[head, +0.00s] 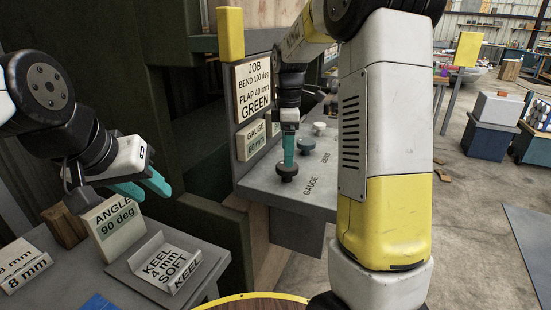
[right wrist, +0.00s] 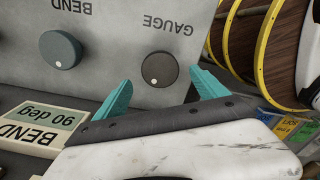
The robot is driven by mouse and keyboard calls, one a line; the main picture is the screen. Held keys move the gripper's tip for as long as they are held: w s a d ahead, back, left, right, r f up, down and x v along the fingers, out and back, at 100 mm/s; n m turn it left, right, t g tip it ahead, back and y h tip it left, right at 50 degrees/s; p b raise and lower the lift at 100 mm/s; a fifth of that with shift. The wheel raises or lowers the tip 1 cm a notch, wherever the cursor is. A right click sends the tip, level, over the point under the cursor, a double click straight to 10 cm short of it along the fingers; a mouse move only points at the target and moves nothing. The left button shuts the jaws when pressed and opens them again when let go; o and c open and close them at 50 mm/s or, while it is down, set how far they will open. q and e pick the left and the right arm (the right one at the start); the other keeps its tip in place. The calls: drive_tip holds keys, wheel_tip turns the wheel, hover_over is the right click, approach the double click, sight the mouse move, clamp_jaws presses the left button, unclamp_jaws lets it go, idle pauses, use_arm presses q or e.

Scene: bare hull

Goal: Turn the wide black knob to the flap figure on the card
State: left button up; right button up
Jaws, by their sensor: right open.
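The wide black knob (head: 287,172) sits on the grey panel by the word GAUGE. In the right wrist view the knob (right wrist: 160,69) has a white dot low on its face. My right gripper (head: 288,158) is open over it, its teal fingers on either side; I cannot tell whether they touch it. The job card (head: 258,88) reads BEND 100 deg, FLAP 40 mm, GREEN. The gauge readout (head: 252,140) is in mm, its figure hard to read. My left gripper (head: 152,190) is open and empty above the left bench.
A grey knob (right wrist: 60,49) labelled BEND is beside the black knob; the bend readout (right wrist: 38,125) shows 90 deg. An angle sign (head: 113,225) and a KEEL tray (head: 165,268) stand on the left bench. My right arm hides the panel's right part.

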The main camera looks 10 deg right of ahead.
sight(287, 172)
drive_tip(key=shift+f, duration=2.2)
drive_tip(key=c, duration=1.4)
